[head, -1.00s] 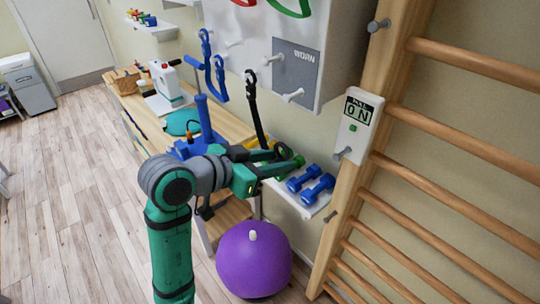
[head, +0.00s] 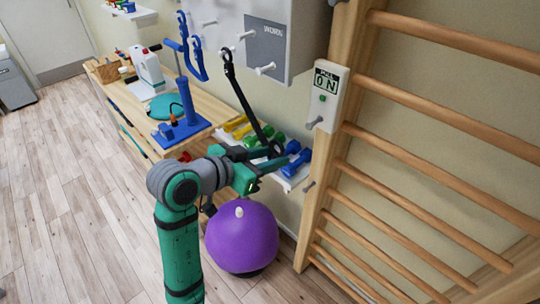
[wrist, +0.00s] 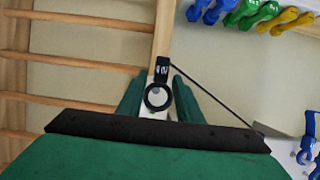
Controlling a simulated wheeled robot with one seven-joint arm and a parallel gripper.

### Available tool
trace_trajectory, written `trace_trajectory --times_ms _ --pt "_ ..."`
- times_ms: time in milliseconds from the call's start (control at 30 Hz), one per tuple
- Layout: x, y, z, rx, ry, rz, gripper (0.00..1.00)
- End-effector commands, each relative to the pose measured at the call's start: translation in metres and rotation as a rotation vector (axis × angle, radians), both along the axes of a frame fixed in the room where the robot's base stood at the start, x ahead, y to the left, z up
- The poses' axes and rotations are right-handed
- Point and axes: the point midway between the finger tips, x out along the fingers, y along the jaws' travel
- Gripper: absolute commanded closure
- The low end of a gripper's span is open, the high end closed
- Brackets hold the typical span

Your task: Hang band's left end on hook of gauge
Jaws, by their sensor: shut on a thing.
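The gauge (head: 328,92) is a white box on the wooden upright, reading "PULL 0 N". Its grey hook (head: 314,122) sticks out below the display. The black band (head: 245,102) slants from an upper end on the wall board down to my gripper (head: 279,158). My gripper is shut on the band's lower end, below and left of the hook, apart from it. In the wrist view, the band's black end ring (wrist: 158,97) stands between my green fingers, with the white gauge partly hidden behind it.
Blue dumbbells (head: 292,160) lie on a small shelf just behind my gripper, with green and yellow ones to the left. A purple ball (head: 242,240) sits on the floor below. Wooden wall bars (head: 430,150) fill the right. A blue pump (head: 182,115) stands on the bench.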

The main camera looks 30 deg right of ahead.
Motion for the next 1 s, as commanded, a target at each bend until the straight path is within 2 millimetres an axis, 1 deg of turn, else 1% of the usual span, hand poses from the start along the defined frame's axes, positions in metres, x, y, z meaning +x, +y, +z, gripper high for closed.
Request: trace_trajectory --times_ms 333,1000 --pt "0.001 -0.002 0.0 0.0 0.0 -0.001 1.0" --pt "0.013 -0.041 0.0 0.001 0.001 -0.001 1.0"
